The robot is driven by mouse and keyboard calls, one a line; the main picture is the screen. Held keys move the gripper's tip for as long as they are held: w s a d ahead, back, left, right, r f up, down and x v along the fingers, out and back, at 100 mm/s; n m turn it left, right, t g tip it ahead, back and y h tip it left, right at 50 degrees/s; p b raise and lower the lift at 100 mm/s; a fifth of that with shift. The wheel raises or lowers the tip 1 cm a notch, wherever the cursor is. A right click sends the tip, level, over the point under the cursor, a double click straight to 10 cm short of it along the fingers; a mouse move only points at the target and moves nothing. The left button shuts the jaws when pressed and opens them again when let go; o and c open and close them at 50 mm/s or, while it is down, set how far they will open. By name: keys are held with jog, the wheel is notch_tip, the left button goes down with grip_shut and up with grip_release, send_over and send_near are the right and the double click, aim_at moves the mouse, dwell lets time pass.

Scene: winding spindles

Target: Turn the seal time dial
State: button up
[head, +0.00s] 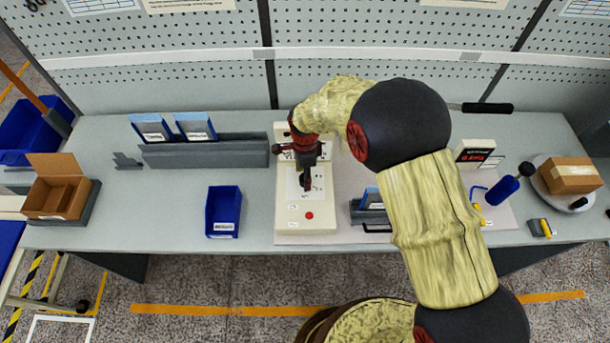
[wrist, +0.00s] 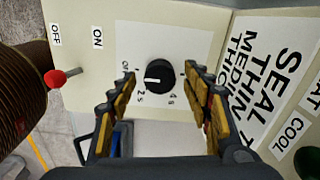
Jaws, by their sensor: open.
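The seal time dial (wrist: 159,76) is a round black knob with a white pointer mark. It sits on a white scale plate with small numbers in the wrist view. It belongs to the cream sealer machine (head: 293,226) at the middle of the bench. My gripper (wrist: 160,70) is open, with one finger to the left of the dial and one to the right. I see a gap on both sides, and cannot tell how far the tips are from the panel. In the head view my gripper (head: 306,183) hangs over the machine and hides the dial.
A red-tipped ON/OFF switch (wrist: 56,78) stands out left of the dial. A printed seal label (wrist: 272,75) and a green button (wrist: 307,162) are on the right. A blue bin (head: 223,211) stands left of the machine; a blue-and-grey holder (head: 369,207) is on its right.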

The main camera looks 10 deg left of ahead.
jog(key=shift+f, duration=0.2)
jog(key=shift+c, duration=0.8)
jog(key=c, duration=1)
